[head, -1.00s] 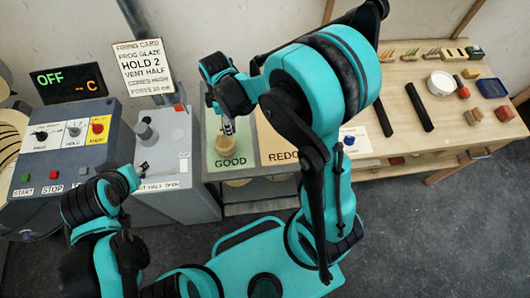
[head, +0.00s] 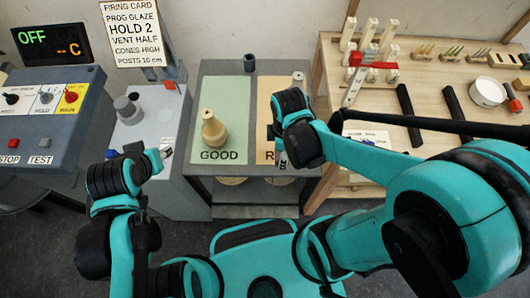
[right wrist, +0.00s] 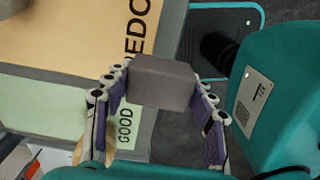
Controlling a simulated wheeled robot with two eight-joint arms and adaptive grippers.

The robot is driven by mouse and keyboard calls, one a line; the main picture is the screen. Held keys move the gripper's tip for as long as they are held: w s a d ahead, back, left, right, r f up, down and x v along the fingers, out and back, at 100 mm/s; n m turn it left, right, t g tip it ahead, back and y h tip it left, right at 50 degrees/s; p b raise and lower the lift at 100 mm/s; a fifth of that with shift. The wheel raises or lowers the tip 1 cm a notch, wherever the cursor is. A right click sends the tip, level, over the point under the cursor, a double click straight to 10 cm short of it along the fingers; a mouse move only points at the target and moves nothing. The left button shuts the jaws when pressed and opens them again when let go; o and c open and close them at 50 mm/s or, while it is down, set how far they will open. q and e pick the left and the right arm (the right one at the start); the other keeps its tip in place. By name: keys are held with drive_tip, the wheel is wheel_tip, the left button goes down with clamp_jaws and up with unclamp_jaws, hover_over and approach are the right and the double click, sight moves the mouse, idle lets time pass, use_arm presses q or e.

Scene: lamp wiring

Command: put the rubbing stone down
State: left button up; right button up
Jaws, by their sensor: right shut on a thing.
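The rubbing stone, a plain grey block (right wrist: 165,82), is held between the two fingers of my right gripper (right wrist: 158,100) in the right wrist view. In the head view my right gripper (head: 282,158) is at the front of the orange REDO panel (head: 270,98), and the stone cannot be made out clearly there. A tan vase (head: 214,130) stands upright on the green GOOD panel (head: 222,95), left of the right gripper. My left gripper (head: 167,155) is beside the grey kiln box (head: 150,125); its fingers are too small to read.
A small dark cup (head: 249,62) stands at the panels' back edge. The wooden bench (head: 375,70) on the right holds pale cones, black bars (head: 408,113) and a white bowl (head: 487,92). The control box (head: 45,120) is at the left. The GOOD panel behind the vase is clear.

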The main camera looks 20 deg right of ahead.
drive_tip(key=b, duration=0.3)
hover_over(263, 154)
wheel_tip(263, 154, down, 5)
drive_tip(key=shift+r, duration=0.15)
wheel_tip(263, 154, down, 4)
drive_tip(key=shift+f+b, duration=0.1)
drive_tip(key=shift+b, duration=0.85)
drive_tip(key=shift+f, duration=0.15)
drive_tip(key=o, duration=1.2)
